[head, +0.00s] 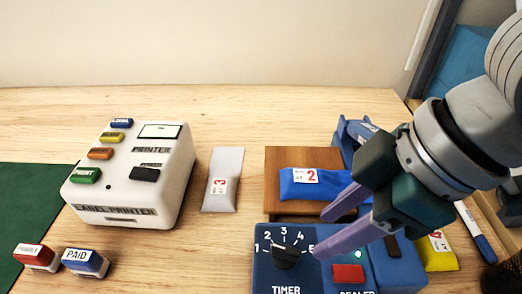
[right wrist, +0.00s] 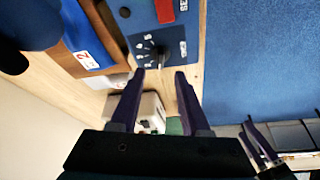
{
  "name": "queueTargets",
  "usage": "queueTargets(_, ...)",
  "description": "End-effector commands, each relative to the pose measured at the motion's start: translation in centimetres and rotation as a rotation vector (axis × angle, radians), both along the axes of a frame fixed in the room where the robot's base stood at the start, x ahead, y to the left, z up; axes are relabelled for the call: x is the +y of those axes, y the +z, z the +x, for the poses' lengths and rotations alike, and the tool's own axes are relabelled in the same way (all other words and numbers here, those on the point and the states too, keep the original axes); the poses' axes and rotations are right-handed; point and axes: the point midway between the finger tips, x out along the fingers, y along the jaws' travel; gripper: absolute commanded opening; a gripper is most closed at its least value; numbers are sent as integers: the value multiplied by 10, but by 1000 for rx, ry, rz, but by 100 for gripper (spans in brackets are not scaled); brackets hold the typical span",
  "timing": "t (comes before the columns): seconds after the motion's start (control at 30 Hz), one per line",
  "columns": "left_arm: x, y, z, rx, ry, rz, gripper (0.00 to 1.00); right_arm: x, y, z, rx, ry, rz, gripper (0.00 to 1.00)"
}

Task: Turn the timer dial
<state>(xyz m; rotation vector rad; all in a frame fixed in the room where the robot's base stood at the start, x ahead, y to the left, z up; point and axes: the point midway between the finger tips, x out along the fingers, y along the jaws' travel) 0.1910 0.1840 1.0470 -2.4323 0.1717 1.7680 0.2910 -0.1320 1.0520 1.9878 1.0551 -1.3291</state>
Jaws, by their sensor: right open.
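The black timer dial (head: 286,255) sits on the blue sealer box (head: 262,275), with numbers 1 to 5 around it. Its mark seems to point up and left, near 2, but is too small to be sure. My right gripper (head: 322,233) is open and empty, its purple fingers reaching in from the right, above and just right of the dial. In the right wrist view the dial (right wrist: 158,55) shows just beyond and between the fingertips (right wrist: 160,73), not touched as far as I can tell. My left gripper (right wrist: 257,140) seems to show at lower right in that view; its opening is unclear.
A red button (head: 348,274) and a green light are beside the dial. A blue packet (head: 310,184) lies on a wooden block behind the box. A white label printer (head: 135,185), a grey packet (head: 223,180) and stamps (head: 85,262) stand left. A marker (head: 474,231) lies right.

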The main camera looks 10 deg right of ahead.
Motion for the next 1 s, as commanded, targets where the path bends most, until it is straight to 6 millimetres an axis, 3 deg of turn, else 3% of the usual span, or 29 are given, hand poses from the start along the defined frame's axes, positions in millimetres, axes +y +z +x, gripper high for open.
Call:
queueTargets(0.2,-3,-6,-1,1,6,-9,100,15,-41,8,2,0,1,46)
queueTargets(0.4,-3,-10,-1,2,6,-10,100,24,-67,15,1,0,1,46)
queueTargets(0.8,-1,-11,-1,2,3,-5,100,26,-74,16,0,1,0,45)
queueTargets(1.0,0,-11,-1,2,0,0,100,26,-74,17,0,1,0,23)
